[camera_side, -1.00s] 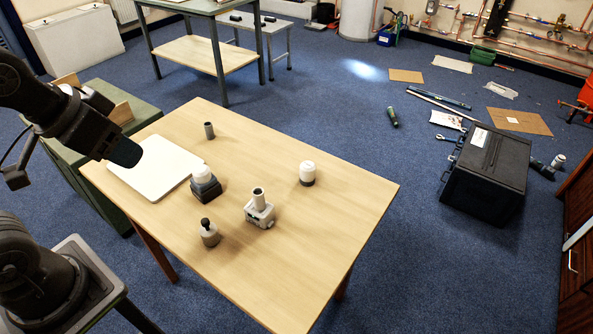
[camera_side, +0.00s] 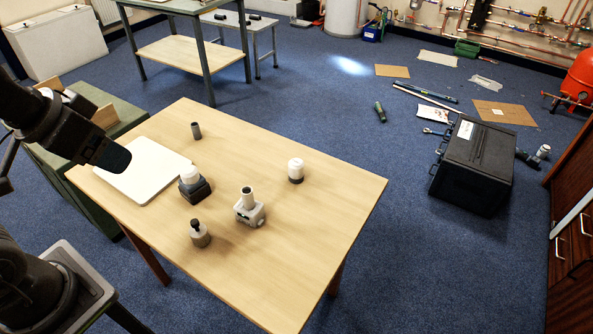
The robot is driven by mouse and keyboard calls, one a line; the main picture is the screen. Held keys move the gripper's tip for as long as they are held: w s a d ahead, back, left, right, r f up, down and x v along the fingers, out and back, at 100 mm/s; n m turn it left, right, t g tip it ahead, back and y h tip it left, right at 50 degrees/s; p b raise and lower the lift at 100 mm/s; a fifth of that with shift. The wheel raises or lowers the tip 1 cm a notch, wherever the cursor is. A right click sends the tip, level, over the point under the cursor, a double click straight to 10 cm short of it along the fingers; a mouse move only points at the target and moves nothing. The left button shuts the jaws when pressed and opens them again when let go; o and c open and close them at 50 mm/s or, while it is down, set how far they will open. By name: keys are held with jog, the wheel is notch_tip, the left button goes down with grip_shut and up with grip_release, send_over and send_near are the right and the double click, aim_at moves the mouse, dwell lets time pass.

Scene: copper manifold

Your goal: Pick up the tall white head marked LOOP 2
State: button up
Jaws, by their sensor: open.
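No LOOP 2 marking is readable at this size, so I cannot tell which piece bears it. A white cylindrical head with a dark base (camera_side: 296,170) stands upright at the right of the wooden table. A white-topped piece on a dark block (camera_side: 192,185) stands near the white board. A white block with a grey upright tube (camera_side: 249,208) and small dark marks stands at the middle. My gripper (camera_side: 117,160) is open and empty over the table's left end, above the board and apart from all the pieces. Its fingertips are dark and hard to make out.
A grey tube (camera_side: 196,131) and a small grey piece with a black knob (camera_side: 200,236) also stand on the table (camera_side: 310,225). A flat white board (camera_side: 148,172) lies at its left. The table's right and front are clear. A black case (camera_side: 474,165) sits on the floor.

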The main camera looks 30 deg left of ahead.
jog(key=shift+o, duration=0.5)
jog(key=n+g, duration=0.1)
send_over(296, 162)
jog(key=s, duration=0.5)
notch_tip(296, 162, down, 19)
jog(key=shift+y, duration=0.3)
jog(key=x, duration=0.8)
jog(key=shift+w+d, duration=0.1)
jog(key=shift+d, duration=0.15)
jog(key=shift+x, duration=3.05)
